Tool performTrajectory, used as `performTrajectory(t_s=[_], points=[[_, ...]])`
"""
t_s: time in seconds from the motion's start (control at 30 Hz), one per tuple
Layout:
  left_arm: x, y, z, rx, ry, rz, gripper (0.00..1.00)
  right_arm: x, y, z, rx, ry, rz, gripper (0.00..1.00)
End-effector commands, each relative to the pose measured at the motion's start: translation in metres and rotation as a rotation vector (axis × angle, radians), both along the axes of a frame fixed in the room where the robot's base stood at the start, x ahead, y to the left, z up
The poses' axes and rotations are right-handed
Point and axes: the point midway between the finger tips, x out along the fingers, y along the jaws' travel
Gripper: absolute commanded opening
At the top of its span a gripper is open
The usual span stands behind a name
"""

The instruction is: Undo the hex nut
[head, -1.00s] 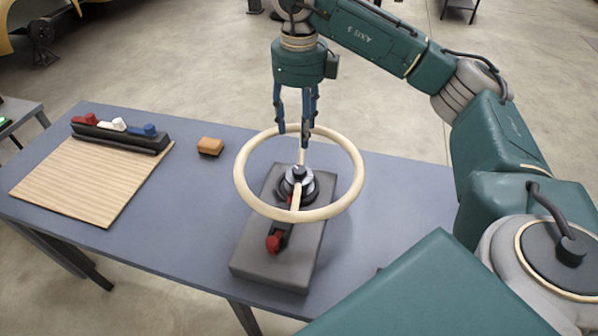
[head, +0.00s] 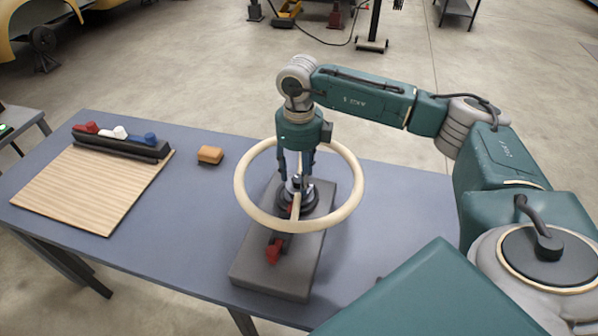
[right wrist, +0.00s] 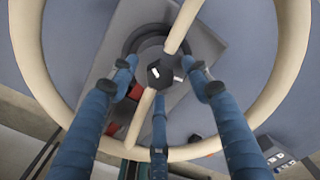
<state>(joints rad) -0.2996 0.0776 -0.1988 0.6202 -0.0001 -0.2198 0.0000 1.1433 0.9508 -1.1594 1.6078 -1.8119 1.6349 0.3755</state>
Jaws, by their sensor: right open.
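The hex nut (right wrist: 164,80) is dark with a white mark and sits at the hub of a cream, spoked wheel (head: 352,160). The wheel is mounted on a grey block (head: 270,280) on the table. My right gripper (head: 296,186) points down inside the wheel's rim, directly over the hub. Its blue fingers are open and spread around the nut in the right wrist view (right wrist: 160,92), with gaps visible between fingertips and nut. In the head view the fingers partly hide the nut. My left gripper is not in view.
A red-tipped clamp (head: 273,251) lies on the block, below the wheel's front. A wooden board (head: 85,190) and a black rack (head: 120,148) with red, white and blue pieces are at the left. The blue-grey table (head: 190,215) is otherwise mostly clear.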

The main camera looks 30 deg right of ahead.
Motion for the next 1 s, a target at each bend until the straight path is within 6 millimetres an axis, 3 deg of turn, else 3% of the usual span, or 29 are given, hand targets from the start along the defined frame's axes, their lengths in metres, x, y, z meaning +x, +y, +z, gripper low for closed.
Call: performTrajectory(t_s=[0.27, 0.5, 0.67, 1.0], points=[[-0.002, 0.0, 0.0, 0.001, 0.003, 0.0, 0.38, 0.0, 0.0, -0.002, 0.0, -0.001, 0.0, 0.48], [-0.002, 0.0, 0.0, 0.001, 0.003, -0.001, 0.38, 0.0, 0.0, -0.001, 0.0, -0.001, 0.0, 0.03], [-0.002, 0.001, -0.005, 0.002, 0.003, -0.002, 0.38, 0.0, 0.0, -0.003, 0.0, -0.001, 0.026, 0.03], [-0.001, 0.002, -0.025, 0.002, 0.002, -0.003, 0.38, 0.001, 0.0, -0.002, 0.001, -0.002, 0.268, 0.03]])
